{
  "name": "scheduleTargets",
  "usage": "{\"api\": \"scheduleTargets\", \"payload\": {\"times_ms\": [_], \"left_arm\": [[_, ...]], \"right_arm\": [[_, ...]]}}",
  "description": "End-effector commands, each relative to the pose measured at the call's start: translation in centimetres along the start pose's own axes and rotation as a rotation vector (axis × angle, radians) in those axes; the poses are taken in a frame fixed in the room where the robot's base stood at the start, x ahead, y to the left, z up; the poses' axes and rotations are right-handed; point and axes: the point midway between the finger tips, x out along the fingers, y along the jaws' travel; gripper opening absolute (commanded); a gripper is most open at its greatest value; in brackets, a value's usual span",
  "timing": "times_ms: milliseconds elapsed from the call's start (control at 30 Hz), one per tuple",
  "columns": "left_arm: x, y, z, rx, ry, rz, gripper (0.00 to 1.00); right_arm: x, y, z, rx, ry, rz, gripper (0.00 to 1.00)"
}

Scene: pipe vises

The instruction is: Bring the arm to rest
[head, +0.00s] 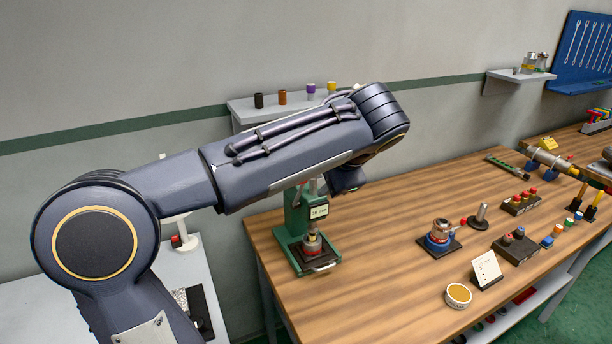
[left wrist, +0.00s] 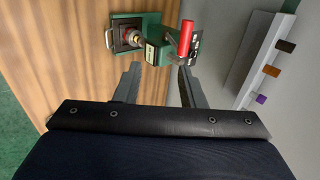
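A green bench press (head: 296,222) stands at the left end of the wooden table, with a small brass-and-red part on its dark base. It also shows in the left wrist view (left wrist: 152,52), where a red handle (left wrist: 186,38) sticks up from it. My left gripper (left wrist: 158,68) is open, with its two grey fingers apart and no held object visible between them. The right fingertip appears close to the red handle; I cannot tell whether they touch. In the head view my left arm covers the press's top and most of the gripper. My right gripper is not in view.
A wall shelf (head: 243,108) with several coloured cylinders is behind my arm. On the table (head: 385,215) stand a round vise (head: 439,238), a white card (head: 487,270), a round tin (head: 458,295) and several part holders. Bare wood lies right of the press.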

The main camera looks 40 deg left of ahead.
Motion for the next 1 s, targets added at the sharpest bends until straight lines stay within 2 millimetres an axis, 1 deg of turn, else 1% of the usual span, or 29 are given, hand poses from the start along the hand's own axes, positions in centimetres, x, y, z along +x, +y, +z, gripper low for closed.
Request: {"api": "scheduleTargets", "payload": {"times_ms": [100,267,367,433,467,567,600,667,700,800,833,900,1000], "left_arm": [[-0.7,0.0,0.0,0.0,0.001,0.0,0.36],[-0.7,0.1,0.1,-0.001,0.001,0.003,0.36],[-0.3,0.9,1.1,-0.011,0.016,0.035,0.36],[0.3,2.5,2.5,-0.032,0.039,0.091,0.36],[0.6,3.5,3.4,-0.046,0.052,0.125,0.36],[1.7,8.0,6.5,-0.126,0.109,0.274,0.36],[2.1,10.1,7.7,-0.173,0.134,0.342,0.36],[2.5,13.3,9.3,-0.257,0.171,0.446,0.36],[2.6,15.5,10.2,-0.318,0.195,0.514,0.36],[2.6,20.1,11.8,-0.479,0.248,0.668,0.36],[2.6,21.4,12.1,-0.526,0.261,0.708,0.36],[2.4,23.6,12.5,-0.624,0.287,0.786,0.36],[2.2,25.8,12.8,-0.727,0.312,0.862,0.36]], "right_arm": [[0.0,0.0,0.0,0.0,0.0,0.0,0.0],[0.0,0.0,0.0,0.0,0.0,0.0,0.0],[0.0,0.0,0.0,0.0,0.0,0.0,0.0],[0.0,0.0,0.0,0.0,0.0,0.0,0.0],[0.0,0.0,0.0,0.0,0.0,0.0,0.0],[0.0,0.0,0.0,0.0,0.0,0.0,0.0],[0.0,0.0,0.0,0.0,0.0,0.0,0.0],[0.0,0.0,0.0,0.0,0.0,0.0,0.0],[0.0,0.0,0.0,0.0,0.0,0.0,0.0],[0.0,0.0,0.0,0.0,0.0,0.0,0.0],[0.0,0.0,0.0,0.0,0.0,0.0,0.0],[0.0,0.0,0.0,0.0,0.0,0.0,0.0],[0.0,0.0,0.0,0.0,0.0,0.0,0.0]]}}
